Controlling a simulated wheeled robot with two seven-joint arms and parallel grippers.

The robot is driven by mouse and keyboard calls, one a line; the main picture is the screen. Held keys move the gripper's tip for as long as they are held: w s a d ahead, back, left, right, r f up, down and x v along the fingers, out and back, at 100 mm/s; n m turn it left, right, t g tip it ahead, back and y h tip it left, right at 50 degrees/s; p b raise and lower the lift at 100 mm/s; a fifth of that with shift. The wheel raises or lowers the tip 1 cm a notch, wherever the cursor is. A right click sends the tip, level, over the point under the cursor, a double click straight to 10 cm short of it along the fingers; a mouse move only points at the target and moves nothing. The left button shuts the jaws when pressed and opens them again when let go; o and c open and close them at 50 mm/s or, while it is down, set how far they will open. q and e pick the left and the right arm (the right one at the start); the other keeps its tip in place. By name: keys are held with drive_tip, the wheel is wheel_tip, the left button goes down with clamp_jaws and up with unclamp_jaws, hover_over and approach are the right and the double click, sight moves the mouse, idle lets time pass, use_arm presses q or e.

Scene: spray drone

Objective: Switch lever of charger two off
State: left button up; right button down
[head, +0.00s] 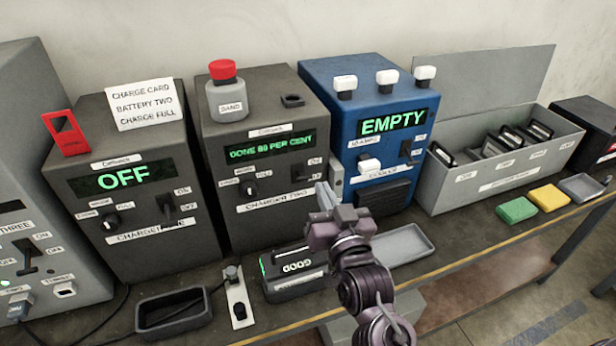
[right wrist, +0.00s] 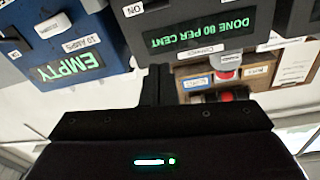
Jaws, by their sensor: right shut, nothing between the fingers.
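Charger two (head: 225,205) is a dark grey box in the head view, with a green display reading DONE 80 PER CENT (head: 269,146). Its black lever (head: 303,173) is at the right of its front, beside ON and OFF labels; I cannot tell for sure which way it is set. My right gripper (head: 325,194) is shut and empty, in front of the lower right edge of charger two, close below the lever. Contact cannot be told. In the right wrist view, charger two's display (right wrist: 200,35) shows upside down beyond the shut fingers (right wrist: 156,86). My left gripper is out of view.
Charger one (head: 130,195), reading OFF, stands left; the blue charger (head: 340,115), reading EMPTY, stands right. A battery marked GOOD (head: 297,268) and a grey tray (head: 405,245) lie in front. A grey bin (head: 480,190) holds several batteries farther right.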

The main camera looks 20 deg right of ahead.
drive_tip(key=r+p, duration=0.1)
drive_tip(key=p, duration=0.3)
hover_over(308, 178)
drive_tip(key=shift+s+d+r, duration=0.1)
drive_tip(key=shift+s+d, duration=0.05)
drive_tip(key=shift+s, duration=0.15)
drive_tip(key=f, duration=0.1)
drive_tip(key=f+p, duration=0.1)
drive_tip(key=s+f, duration=0.1)
drive_tip(key=f, duration=0.1)
drive_tip(key=shift+a+f, duration=0.1)
drive_tip(key=shift+a, duration=0.3)
